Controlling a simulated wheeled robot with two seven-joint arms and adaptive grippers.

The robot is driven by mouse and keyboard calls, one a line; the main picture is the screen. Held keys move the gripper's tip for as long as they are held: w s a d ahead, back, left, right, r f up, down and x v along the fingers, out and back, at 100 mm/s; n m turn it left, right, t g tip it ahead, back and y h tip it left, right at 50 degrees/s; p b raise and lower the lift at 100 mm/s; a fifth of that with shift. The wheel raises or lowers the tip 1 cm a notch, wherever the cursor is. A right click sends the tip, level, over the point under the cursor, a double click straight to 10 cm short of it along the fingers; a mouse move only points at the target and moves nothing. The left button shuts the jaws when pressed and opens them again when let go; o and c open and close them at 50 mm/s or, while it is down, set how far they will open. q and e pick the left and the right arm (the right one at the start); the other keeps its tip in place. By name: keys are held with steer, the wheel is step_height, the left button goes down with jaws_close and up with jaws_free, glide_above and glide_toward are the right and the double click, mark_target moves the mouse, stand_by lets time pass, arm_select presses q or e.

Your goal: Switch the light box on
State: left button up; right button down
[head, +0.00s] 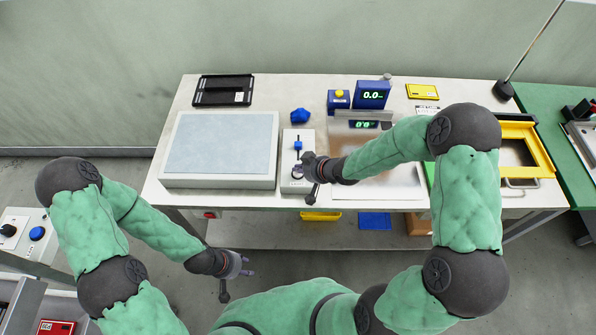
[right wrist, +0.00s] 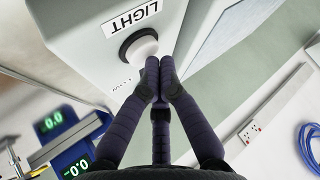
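The light box (head: 221,150) lies flat on the bench at the left, its pale grey panel showing no clear glow. A white control box (head: 291,184) stands just right of it. In the right wrist view the control box (right wrist: 85,45) carries a "LIGHT" label and a white round button (right wrist: 140,48) in a black ring. My right gripper (head: 304,162) is over the control box; its fingers (right wrist: 152,72) are together and empty, tips at the button's edge. I cannot tell if they touch. My left gripper (head: 247,265) is open and empty, in front of the bench.
A blue slider (head: 298,146) sits on the control box behind my right gripper. Blue digital displays (head: 372,94), a black tray (head: 223,90) and a yellow frame (head: 541,150) are on the bench (head: 165,160). Yellow and blue bins (head: 374,221) are below.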

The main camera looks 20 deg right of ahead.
steer(key=shift+f, duration=0.1)
stand_by(0.6)
steer(key=shift+f+b, duration=0.3)
steer(key=shift+f, duration=0.05)
steer(key=shift+r, duration=0.1)
steer(key=shift+r+p, duration=0.3)
steer(key=shift+p, duration=0.2)
step_height(320, 180, up, 6)
steer(key=p, duration=0.5)
steer(key=shift+r+p, duration=0.1)
steer(key=shift+p, duration=0.25)
